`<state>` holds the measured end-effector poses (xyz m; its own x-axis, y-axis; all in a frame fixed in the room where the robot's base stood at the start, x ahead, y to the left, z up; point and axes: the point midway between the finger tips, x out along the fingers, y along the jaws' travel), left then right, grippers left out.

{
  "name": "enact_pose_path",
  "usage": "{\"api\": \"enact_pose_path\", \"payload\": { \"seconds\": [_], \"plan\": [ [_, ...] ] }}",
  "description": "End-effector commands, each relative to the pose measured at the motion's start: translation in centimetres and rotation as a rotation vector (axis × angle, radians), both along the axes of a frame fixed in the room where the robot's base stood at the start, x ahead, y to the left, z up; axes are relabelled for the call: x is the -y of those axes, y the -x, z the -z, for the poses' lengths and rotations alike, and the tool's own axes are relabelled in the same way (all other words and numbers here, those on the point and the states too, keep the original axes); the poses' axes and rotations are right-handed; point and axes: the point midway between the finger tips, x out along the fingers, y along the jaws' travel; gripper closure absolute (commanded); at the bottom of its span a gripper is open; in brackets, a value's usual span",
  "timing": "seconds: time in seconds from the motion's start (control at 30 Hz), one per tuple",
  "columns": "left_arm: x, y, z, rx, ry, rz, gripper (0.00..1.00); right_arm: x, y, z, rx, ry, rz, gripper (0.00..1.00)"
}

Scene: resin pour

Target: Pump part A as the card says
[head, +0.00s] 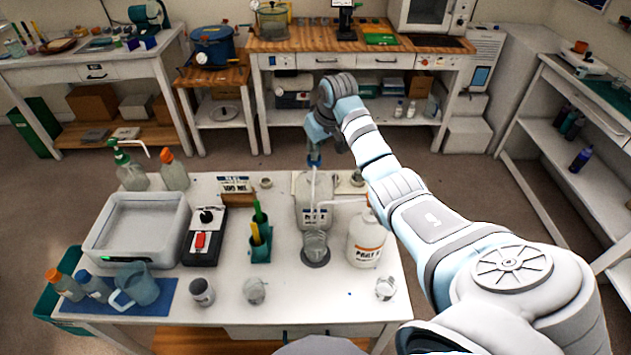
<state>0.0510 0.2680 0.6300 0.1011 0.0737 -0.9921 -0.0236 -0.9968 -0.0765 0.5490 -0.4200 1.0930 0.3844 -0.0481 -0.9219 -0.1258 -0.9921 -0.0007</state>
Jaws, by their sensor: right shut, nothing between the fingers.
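The part A jug (313,198), a translucent jug with a dark-lettered label, stands at the back middle of the white table. Its blue pump head (315,163) is on top, with a pale spout pointing toward the front. A clear cup (315,243) stands in front of the jug on a dark round pad. The card (236,186) stands left of the jug and reads "100 ML"; its upper line is too small to read. My right gripper (316,150) is shut and empty, right above the pump head; I cannot tell whether they touch. My left gripper is out of view.
A white jug labelled part B (366,240) stands right of the cup, close to my right arm. A teal holder (260,246) with coloured tools, a red-switched device (204,238) and a grey bin (137,230) stand left. Small cups line the front edge.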

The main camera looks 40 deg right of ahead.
Motion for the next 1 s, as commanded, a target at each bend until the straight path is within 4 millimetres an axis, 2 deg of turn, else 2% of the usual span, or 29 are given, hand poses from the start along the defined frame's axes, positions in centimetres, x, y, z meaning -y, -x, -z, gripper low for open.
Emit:
{"api": "enact_pose_path", "payload": {
  "seconds": [0.4, 1.0],
  "plan": [
    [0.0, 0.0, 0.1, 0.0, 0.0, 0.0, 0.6, 0.0, 0.0, 0.2, 0.002, 0.0, 0.0, 1.0],
    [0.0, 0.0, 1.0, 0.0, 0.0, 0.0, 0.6, 0.0, 0.0, 3.6, -0.001, 0.0, 0.0, 1.0]
  ]
}}
